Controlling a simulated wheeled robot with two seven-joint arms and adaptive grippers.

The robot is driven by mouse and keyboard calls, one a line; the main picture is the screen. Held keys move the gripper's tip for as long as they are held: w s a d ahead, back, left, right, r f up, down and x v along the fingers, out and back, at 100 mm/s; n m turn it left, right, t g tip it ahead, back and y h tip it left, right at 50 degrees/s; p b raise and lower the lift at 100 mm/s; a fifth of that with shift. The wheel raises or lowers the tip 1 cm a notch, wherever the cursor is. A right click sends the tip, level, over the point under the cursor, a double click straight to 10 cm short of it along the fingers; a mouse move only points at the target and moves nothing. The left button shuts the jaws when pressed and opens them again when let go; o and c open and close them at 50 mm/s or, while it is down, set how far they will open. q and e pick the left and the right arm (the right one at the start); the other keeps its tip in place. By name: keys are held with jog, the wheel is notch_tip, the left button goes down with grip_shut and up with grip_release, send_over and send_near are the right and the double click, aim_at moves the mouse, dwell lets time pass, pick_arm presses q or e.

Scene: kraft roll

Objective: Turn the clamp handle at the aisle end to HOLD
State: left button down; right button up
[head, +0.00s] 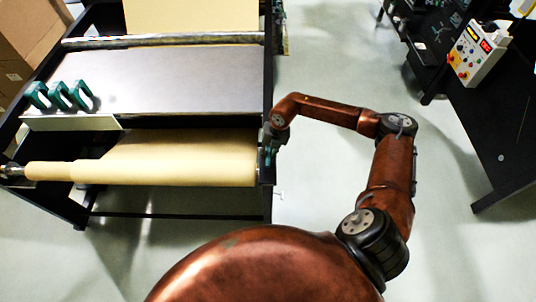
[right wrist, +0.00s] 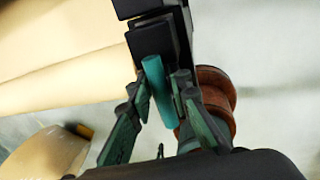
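The clamp handle is a teal bar (right wrist: 158,85) on a black block at the right end of the roll. My right gripper (head: 270,150) is at that end of the black stand in the head view. The handle's markings, including any HOLD mark, cannot be read. My left gripper is not in view.
The kraft roll (head: 170,170) lies across the front of the black stand, below a grey table top (head: 170,80). Several green clamp-like tools (head: 60,95) stand at its left. A control box (head: 478,52) sits on a dark bench at right. Pale floor is free between them.

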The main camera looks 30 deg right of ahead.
jog(key=shift+o, duration=1.2)
notch_tip(320, 180, up, 12)
jog(key=s+d, duration=0.1)
jog(key=d, duration=0.1)
jog(key=shift+s, duration=0.15)
jog(key=shift+f, duration=0.1)
